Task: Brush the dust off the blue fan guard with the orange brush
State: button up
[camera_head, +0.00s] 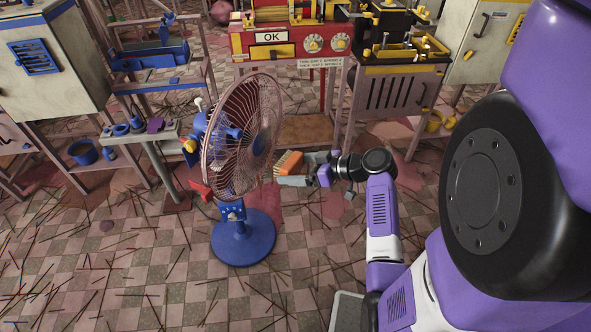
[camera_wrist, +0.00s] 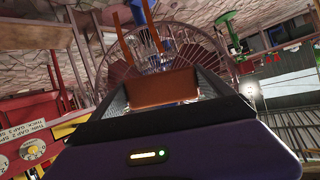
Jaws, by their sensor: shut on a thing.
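The standing fan has a round wire guard (camera_head: 243,137) that looks dusty pinkish-brown, with little blue showing, above a blue base (camera_head: 243,238). The guard also fills the upper middle of the wrist view (camera_wrist: 196,45). My gripper (camera_head: 291,178) is shut on the orange brush (camera_head: 289,162), just right of the guard's edge. The brush shows as an orange-brown block in the wrist view (camera_wrist: 162,88), between the dark fingers and in front of the guard. Whether the brush touches the wires, I cannot tell. The fingers partly hide the brush.
A red and yellow machine (camera_head: 290,42) with an "OK" sign stands behind the fan. A small table (camera_head: 140,134) with blue parts is at left. A black and yellow machine (camera_head: 400,85) stands behind my arm. Thin sticks litter the checkered floor (camera_head: 120,270), otherwise clear in front.

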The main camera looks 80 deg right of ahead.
jog(key=shift+w+d+t, duration=0.1)
jog(key=shift+t, duration=0.2)
jog(key=shift+w+d+r, duration=0.1)
jog(key=shift+w, duration=0.15)
jog(key=shift+w+d, duration=0.25)
jog(key=shift+w, duration=1.05)
jog(key=shift+w+d, duration=0.2)
jog(key=shift+w, duration=1.1)
jog(key=shift+w+d+b, duration=0.2)
jog(key=shift+w+b, duration=0.1)
jog(key=shift+w, duration=0.6)
jog(key=shift+d, duration=0.1)
